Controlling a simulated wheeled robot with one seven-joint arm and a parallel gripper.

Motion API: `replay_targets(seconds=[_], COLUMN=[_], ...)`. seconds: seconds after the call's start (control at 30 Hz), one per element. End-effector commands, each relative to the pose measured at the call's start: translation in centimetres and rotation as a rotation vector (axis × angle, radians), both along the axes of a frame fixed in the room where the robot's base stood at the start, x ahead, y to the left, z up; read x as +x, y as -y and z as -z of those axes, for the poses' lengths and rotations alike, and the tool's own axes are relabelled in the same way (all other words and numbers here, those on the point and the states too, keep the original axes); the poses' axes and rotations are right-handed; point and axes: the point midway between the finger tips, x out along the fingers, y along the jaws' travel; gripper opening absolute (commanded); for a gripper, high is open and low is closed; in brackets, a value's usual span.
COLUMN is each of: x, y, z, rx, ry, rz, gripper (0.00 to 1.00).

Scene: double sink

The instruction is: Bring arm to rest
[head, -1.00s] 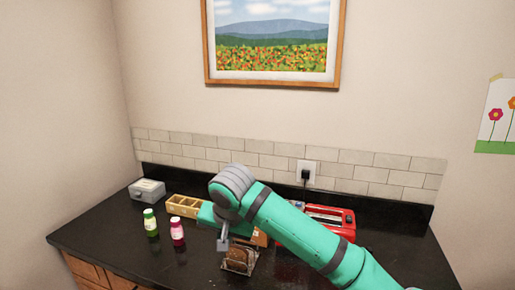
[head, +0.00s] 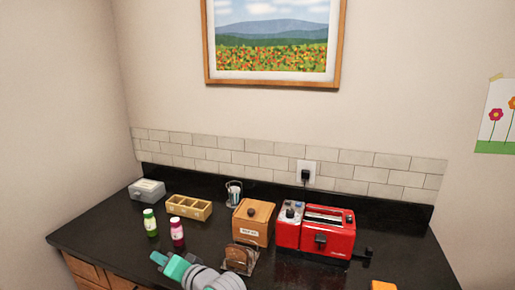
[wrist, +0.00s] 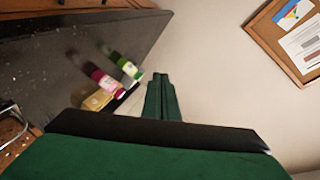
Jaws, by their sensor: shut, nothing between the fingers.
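My gripper (head: 160,259) shows low in the head view, near the front edge of the black counter (head: 100,238). My arm is folded low there, and most of it is out of the frame. In the wrist view my gripper (wrist: 160,78) has its fingers together, with nothing between them. The bread rack (head: 240,258) is just right of my arm in the head view.
A grey box (head: 147,190), a divided wooden tray (head: 188,207), a glass cup (head: 234,193), a wooden box (head: 253,222) and a red toaster (head: 327,232) stand along the back. An orange thing (head: 383,285) shows at the bottom edge. A pinboard (wrist: 290,40) hangs on the wall.

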Motion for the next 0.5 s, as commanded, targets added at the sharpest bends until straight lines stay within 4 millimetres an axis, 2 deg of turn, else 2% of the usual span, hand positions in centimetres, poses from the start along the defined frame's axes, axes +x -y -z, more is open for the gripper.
replay_targets(seconds=[0.23, 0.5], x=[-1.4, -3.9], y=[0.7, 3.4], z=[2.9, 7.3], rx=[0.136, 0.196], ry=[0.065, 0.121], rz=[0.117, 0.287], gripper=[0.0, 0.0])
